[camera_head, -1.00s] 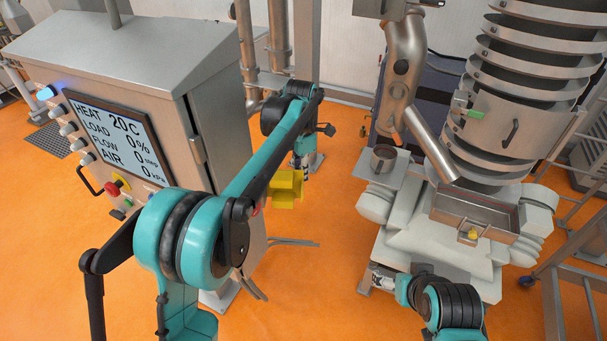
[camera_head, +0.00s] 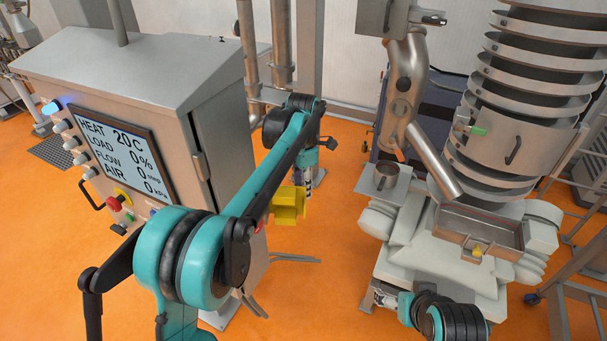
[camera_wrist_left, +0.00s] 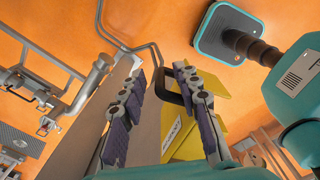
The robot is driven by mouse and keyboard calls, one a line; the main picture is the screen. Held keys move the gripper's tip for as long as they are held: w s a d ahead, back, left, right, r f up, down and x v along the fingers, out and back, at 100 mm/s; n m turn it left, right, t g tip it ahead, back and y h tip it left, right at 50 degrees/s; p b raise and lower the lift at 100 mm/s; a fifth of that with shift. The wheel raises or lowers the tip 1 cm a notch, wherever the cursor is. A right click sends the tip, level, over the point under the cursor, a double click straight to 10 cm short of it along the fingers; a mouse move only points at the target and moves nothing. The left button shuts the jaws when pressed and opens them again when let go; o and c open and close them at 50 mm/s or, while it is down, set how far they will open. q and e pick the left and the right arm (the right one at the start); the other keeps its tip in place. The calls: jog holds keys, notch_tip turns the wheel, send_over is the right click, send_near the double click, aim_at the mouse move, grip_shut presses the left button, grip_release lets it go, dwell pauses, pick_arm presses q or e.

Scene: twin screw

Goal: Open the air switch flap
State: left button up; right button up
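A yellow box-like part (camera_head: 287,206), which looks like the air switch, sits by the right side of the control cabinet. In the left wrist view its yellow surface (camera_wrist_left: 207,92) has a pale label, and a black handle (camera_wrist_left: 168,90) shows beside it. My left gripper (camera_head: 307,181) is close to the yellow part and small in the head view. In the wrist view its two fingers (camera_wrist_left: 160,72) are apart, with the handle between them in the picture. I cannot tell whether they touch it.
The cabinet (camera_head: 205,125) stands at the left, its screen reading AIR 0 kPa. A machine with a stacked spiral tower (camera_head: 525,95) and an open metal tray (camera_head: 450,238) stands at the right. Orange floor (camera_head: 320,285) is clear between them.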

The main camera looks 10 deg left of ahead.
pick_arm(q)
jog(key=r, duration=1)
jog(key=shift+s+a+r, duration=0.1)
jog(key=shift+s, duration=0.25)
jog(key=shift+w+d+r, duration=0.15)
jog(key=shift+d+r, duration=0.05)
jog(key=shift+r, duration=0.2)
pick_arm(e)
jog(key=shift+s+a+r, duration=0.1)
jog(key=shift+s+a, duration=0.05)
jog(key=shift+s, duration=0.1)
pick_arm(q)
jog(key=shift+a, duration=0.1)
